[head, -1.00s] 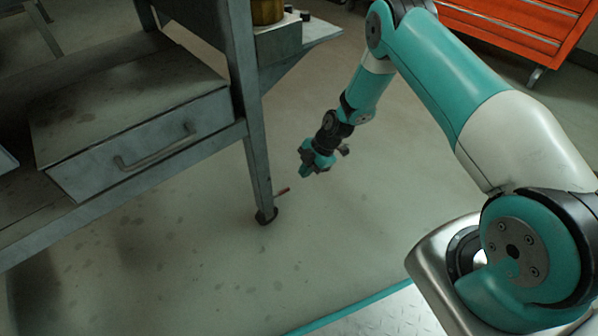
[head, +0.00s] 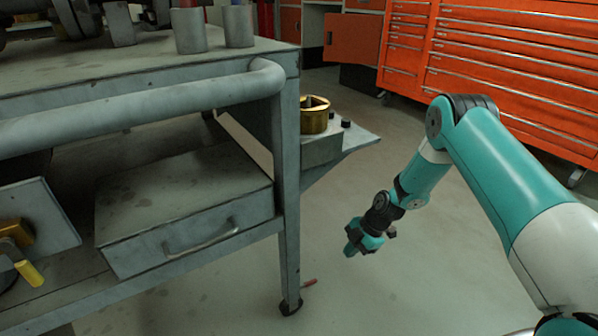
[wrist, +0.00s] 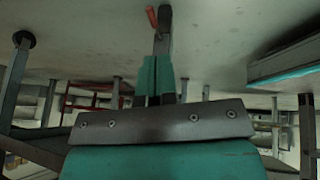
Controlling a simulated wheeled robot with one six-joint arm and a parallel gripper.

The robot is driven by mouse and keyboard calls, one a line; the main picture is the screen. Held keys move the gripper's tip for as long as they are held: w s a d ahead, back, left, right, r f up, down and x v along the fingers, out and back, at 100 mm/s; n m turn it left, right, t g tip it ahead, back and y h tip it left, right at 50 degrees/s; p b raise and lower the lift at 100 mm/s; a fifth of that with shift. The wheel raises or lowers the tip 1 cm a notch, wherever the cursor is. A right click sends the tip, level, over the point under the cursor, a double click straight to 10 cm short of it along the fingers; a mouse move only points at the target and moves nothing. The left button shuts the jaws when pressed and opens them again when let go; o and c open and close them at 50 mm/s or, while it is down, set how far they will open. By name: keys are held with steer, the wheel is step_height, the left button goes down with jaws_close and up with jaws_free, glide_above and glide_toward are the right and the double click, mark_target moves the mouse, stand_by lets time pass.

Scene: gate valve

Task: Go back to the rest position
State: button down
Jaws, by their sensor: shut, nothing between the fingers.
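My gripper (head: 352,249) hangs at the end of my teal and white arm, to the right of the grey workbench (head: 150,85) and low over the floor. In the wrist view the teal fingers (wrist: 157,80) are together with nothing visible between them. The gripper is apart from the bench leg and touches nothing that I can see. A small red object (head: 310,283) lies on the floor by the foot of the bench leg. It also shows in the wrist view (wrist: 151,16), beyond the fingertips.
A grey drawer (head: 190,225) sits under the bench top. A brass cylinder (head: 314,115) stands on a side shelf (head: 345,150) right of the bench. Orange tool cabinets (head: 500,70) stand at the back right. The floor between bench and cabinets is clear.

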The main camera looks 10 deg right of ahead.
step_height(320, 180, up, 12)
steer(key=f+m+h, duration=0.1)
steer(key=m+h, duration=0.1)
steer(key=m, duration=0.3)
steer(key=s+r+m+t+h, duration=0.2)
steer(key=s+r+m+h, duration=0.1)
steer(key=s+r+m, duration=1.4)
steer(key=s+a+r+n+g+y+p, duration=0.1)
steer(key=s+a+r+n+y+p, duration=0.1)
steer(key=s+a+r+n+p, duration=0.65)
steer(key=s+a+r+g+y+p, duration=0.2)
steer(key=s+a+r, duration=0.3)
steer(key=r, duration=0.9)
step_height(320, 180, up, 35)
steer(key=p, duration=3.6)
steer(key=shift+w+m, duration=0.35)
steer(key=shift+w, duration=0.05)
steer(key=c, duration=1.6)
jaws_free()
steer(key=shift+r, duration=0.35)
steer(key=o, duration=0.5)
steer(key=shift+f, duration=0.15)
